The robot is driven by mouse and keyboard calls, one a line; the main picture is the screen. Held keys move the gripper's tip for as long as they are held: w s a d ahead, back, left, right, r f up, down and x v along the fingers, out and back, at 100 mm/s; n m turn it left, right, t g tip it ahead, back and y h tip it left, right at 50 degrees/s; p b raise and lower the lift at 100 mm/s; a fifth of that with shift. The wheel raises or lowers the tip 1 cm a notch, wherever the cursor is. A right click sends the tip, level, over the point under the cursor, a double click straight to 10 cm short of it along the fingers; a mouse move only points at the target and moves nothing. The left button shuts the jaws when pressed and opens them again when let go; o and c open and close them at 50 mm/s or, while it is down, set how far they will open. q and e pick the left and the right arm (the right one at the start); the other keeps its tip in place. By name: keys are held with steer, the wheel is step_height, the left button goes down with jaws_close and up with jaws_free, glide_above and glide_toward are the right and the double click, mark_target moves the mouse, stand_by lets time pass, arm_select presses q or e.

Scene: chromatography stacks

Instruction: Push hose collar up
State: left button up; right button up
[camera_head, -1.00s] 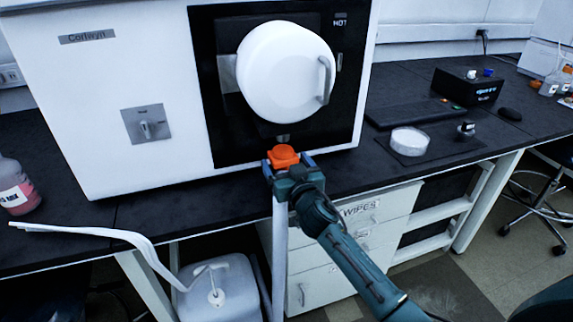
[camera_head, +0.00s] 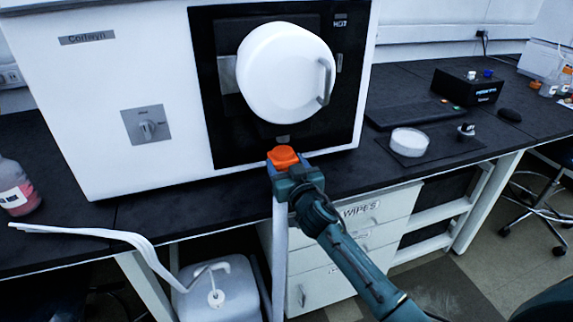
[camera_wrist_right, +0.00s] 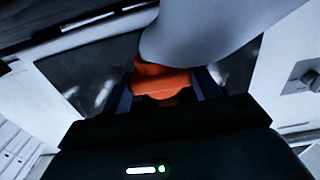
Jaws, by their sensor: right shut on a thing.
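The orange hose collar (camera_head: 283,156) sits just below the big round white door of the white instrument, near the bench's front edge. A small grey fitting (camera_head: 283,139) shows right above it. My right gripper (camera_head: 284,168) is shut on the collar, coming from the front and below. In the right wrist view the collar (camera_wrist_right: 163,84) sits between the two dark blue fingers, and a pale rounded shape covers part of its top. A pale upright strip (camera_head: 279,255) runs down beneath the gripper; I cannot tell if it is hose. My left gripper is not in view.
The white instrument (camera_head: 120,90) with its round door (camera_head: 285,70) rises behind the collar. A white hose (camera_head: 90,233) hangs over the bench edge toward a white container (camera_head: 217,290). A red bottle (camera_head: 16,190) stands left; a white dish (camera_head: 409,141) right.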

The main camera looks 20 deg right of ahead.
mark_target(285, 145)
steer(key=shift+c, duration=0.5)
steer(key=shift+r, duration=0.2)
step_height(285, 145, up, 4)
steer(key=p, duration=0.3)
steer(key=shift+f+p, duration=0.1)
steer(key=shift+p, duration=0.25)
steer(key=shift+r+p, duration=0.3)
steer(key=shift+r, duration=0.05)
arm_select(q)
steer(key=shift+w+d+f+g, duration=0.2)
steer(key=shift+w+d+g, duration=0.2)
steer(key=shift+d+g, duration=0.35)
arm_select(e)
steer(key=shift+r, duration=0.1)
steer(key=o, duration=1.4)
steer(key=shift+s, duration=0.1)
